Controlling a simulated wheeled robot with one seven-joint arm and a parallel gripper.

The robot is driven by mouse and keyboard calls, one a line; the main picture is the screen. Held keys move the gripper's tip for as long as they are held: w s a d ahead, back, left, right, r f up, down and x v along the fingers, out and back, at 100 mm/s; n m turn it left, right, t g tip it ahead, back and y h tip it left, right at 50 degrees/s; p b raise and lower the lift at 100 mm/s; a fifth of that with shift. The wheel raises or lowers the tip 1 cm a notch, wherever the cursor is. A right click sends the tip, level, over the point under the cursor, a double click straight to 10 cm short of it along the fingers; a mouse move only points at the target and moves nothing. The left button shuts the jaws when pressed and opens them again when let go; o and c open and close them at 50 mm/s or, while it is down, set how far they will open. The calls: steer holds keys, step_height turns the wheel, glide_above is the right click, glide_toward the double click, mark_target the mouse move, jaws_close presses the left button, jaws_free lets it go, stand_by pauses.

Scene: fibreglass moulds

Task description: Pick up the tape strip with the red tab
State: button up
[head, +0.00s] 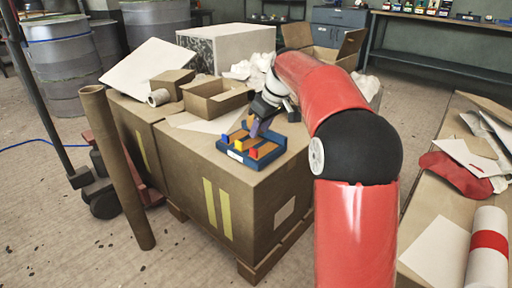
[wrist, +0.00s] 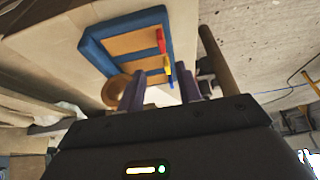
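A blue tray (head: 234,154) sits on top of a large cardboard box. It holds tan strips with small coloured tabs. The red tab (head: 254,153) stands up near the front of the tray; in the wrist view the red tab (wrist: 160,41) is at the end of a tan strip (wrist: 128,43), farthest from my fingers. A yellow tab (wrist: 167,65) and a blue tab (wrist: 171,82) are nearer. My gripper (wrist: 160,90) has its two fingers apart, with nothing clearly held between them. In the head view my gripper (head: 257,128) is over the tray's back part and hides some of it.
An open carton (head: 215,100), a tape roll (head: 158,97) and a white panel (head: 150,68) lie behind the tray on the box. A tall cardboard tube (head: 118,170) leans at left. A round brown thing (wrist: 113,92) is beside my left finger.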

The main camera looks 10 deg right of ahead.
mark_target(254, 149)
steer(key=x, duration=0.2)
steer(key=b+x, duration=0.1)
steer(key=x, duration=0.1)
steer(key=s+x, duration=0.1)
steer(key=x, duration=0.2)
steer(key=shift+f, duration=0.25)
steer(key=shift+c, duration=0.3)
jaws_close()
